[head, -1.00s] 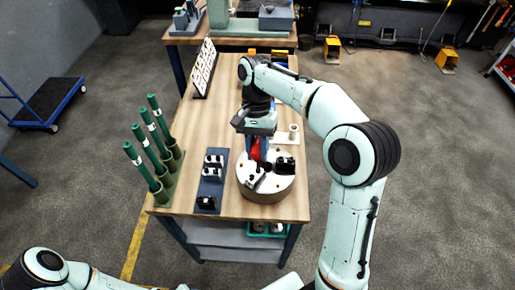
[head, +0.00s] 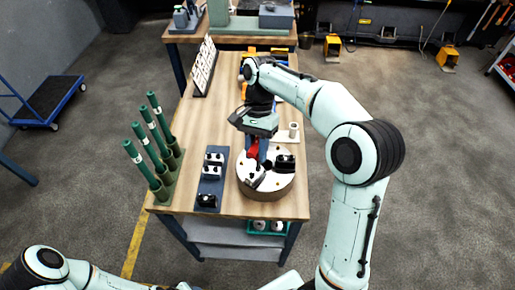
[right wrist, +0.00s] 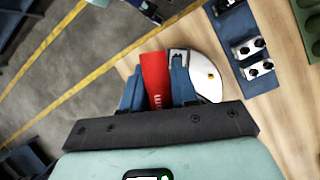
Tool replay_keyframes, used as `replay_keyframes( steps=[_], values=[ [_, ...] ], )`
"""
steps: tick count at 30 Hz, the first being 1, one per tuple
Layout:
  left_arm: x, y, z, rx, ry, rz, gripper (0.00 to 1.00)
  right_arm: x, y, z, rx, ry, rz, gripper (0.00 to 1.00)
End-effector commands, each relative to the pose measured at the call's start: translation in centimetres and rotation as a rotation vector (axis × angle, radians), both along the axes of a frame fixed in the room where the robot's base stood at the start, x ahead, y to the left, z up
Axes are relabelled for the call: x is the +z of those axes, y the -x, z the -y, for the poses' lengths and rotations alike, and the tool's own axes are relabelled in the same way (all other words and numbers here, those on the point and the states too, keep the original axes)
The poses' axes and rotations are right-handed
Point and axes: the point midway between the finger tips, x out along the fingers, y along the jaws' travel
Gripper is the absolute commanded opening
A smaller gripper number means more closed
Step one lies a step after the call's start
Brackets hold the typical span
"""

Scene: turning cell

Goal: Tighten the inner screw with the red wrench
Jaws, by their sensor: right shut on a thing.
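My right gripper (head: 259,150) is shut on the red wrench (head: 252,149) above the round chuck (head: 252,190). In the right wrist view, the red wrench (right wrist: 155,78) stands between the two blue fingers (right wrist: 156,88), with the white chuck face (right wrist: 205,75) just beside it. The chuck carries a jaw block (head: 256,178) below the wrench and a dark jaw block (head: 285,163) at its right. The wrench's lower end is near the first block; I cannot tell whether it touches a screw. The inner screw cannot be made out. My left gripper is out of view.
A blue-grey tray (head: 209,188) with several jaw blocks lies left of the chuck. Green-handled tools (head: 147,155) stand in a holder at the table's left edge. A white-faced board (head: 204,67) stands farther back. The table middle (head: 205,120) is clear.

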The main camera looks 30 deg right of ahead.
Motion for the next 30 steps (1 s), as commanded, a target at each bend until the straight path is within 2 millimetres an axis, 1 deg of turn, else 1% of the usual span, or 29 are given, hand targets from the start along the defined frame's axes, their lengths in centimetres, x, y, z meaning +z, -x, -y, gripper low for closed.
replay_keyframes(
  steps=[1,3,10,15,17,24,26,30],
  values=[
    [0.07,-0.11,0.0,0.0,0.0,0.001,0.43,0.08,-0.07,-0.05,-0.045,0.0,0.002,0.0],
    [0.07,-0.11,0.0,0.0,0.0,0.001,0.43,0.06,-0.1,-0.11,-0.079,0.0,0.001,0.0],
    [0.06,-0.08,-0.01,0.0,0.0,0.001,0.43,0.03,-0.14,-0.09,-0.097,0.0,0.001,0.0],
    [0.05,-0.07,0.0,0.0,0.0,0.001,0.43,0.03,-0.38,-0.24,-0.284,0.0,0.002,0.0],
    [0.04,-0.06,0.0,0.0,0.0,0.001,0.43,0.01,-0.43,-0.28,-0.319,0.001,0.001,0.0],
    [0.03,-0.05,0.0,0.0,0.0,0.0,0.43,-0.01,-0.49,-0.29,-0.336,0.001,0.002,0.0],
    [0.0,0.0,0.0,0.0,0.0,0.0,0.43,-0.01,-0.53,-0.32,-0.387,0.001,0.002,0.0],
    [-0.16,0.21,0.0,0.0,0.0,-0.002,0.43,-0.02,-0.79,-0.42,-0.541,0.0,0.002,0.0]
  ],
)
